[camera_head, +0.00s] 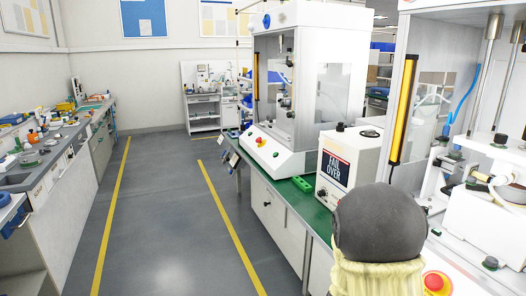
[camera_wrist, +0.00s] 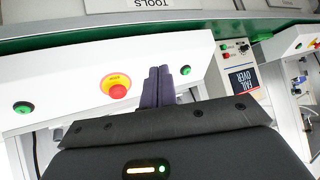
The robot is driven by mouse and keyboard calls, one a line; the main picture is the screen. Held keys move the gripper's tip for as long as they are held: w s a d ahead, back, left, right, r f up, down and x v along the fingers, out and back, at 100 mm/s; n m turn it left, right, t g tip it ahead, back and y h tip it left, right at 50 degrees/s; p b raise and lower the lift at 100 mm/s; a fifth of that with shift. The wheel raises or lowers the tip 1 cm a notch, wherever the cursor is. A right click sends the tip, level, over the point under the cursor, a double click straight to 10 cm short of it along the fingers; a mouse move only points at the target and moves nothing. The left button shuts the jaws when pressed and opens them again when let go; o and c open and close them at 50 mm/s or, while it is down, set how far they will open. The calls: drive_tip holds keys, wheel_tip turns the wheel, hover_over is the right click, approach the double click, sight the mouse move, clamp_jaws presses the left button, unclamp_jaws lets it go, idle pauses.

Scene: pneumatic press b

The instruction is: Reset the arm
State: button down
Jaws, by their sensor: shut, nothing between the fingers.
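My gripper (camera_wrist: 164,72) shows in the wrist view with its two dark fingers closed together and nothing between them. Its fingers are in front of a white machine front panel (camera_wrist: 60,90), between a red emergency button (camera_wrist: 117,88) on a yellow base and a green button (camera_wrist: 185,70). I cannot tell whether the fingers touch the panel. In the head view my gripper does not show; a dark rounded part of my arm (camera_head: 380,222) with a cream cover stands at the lower right.
A white press (camera_head: 300,85) and a FAIL OVER box (camera_head: 345,165) stand on the green-topped bench (camera_head: 318,216). Another machine with a yellow bar (camera_head: 403,110) is at the right. A cluttered bench (camera_head: 60,190) lines the left. The grey aisle (camera_head: 165,215) between yellow lines is clear.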

drive_tip(key=s+a+r+n+g+y+p, duration=0.1)
drive_tip(key=s+a+r+n+g+y, duration=0.15)
drive_tip(key=s+a+n, duration=0.45)
drive_tip(key=s+a+r+n+g+y, duration=0.25)
drive_tip(key=s+a+y, duration=0.2)
drive_tip(key=s, duration=0.55)
wheel_tip(320, 180, up, 11)
drive_tip(key=p, duration=1.2)
drive_tip(key=shift+w+r+h, duration=0.15)
drive_tip(key=shift+r+h, duration=0.05)
drive_tip(key=shift+h, duration=0.2)
drive_tip(key=shift+m, duration=0.25)
